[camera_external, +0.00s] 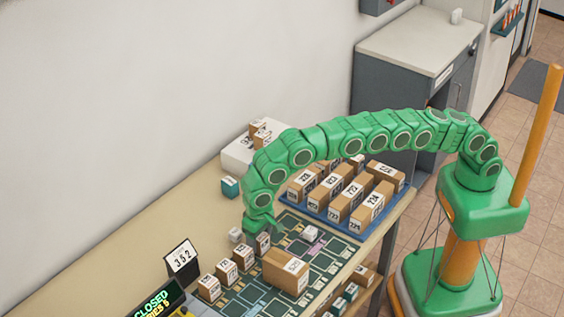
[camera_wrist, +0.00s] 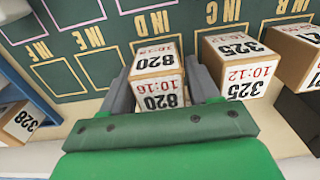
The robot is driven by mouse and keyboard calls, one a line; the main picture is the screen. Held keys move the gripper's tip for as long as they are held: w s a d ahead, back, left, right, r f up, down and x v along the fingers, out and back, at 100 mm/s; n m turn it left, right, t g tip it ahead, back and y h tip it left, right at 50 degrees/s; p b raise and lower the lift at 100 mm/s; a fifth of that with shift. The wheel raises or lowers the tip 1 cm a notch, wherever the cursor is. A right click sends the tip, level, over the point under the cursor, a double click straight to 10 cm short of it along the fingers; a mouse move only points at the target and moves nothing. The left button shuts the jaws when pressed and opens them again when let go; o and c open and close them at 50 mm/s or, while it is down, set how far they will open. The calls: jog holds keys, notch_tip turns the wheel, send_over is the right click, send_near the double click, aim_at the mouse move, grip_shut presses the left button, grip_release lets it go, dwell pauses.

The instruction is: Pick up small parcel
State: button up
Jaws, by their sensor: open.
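A small brown parcel (camera_wrist: 156,75) with white labels reading 820 sits between the two grey fingers of my gripper (camera_wrist: 158,70) in the wrist view. The gripper is open, with one finger on each side of the parcel; I cannot tell whether either touches it. In the external view my green gripper (camera_external: 259,222) points down at the table, and the parcel (camera_external: 263,243) shows partly beneath it. A similar small parcel labelled 325 (camera_wrist: 235,65) stands close to the right finger in the wrist view.
Several small parcels (camera_external: 226,271) stand in a row along the green sorting mat (camera_external: 246,296). A larger box (camera_external: 286,270) stands close by. A blue tray (camera_external: 333,214) of boxes lies behind. A number sign (camera_external: 182,258) stands at the table's left.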

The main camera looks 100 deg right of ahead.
aim_at(264, 234)
jog(key=shift+f, duration=0.65)
jog(key=c, duration=0.8)
jog(key=shift+r, duration=0.15)
jog(key=shift+s+r, duration=0.1)
jog(key=shift+r, duration=1.4)
jog(key=shift+s+d+r, duration=0.15)
jog(key=shift+s+r, duration=0.5)
jog(key=shift+r, duration=0.15)
jog(key=shift+s+d+r, duration=0.5)
jog(key=shift+s+r, duration=0.85)
jog(key=shift+s, duration=0.7)
jog(key=shift+s+d+r, duration=0.5)
jog(key=shift+s+r, duration=0.9)
jog(key=shift+s, duration=0.65)
jog(key=shift+s+d+r, duration=0.5)
jog(key=shift+s+r, duration=0.85)
jog(key=shift+s, duration=0.7)
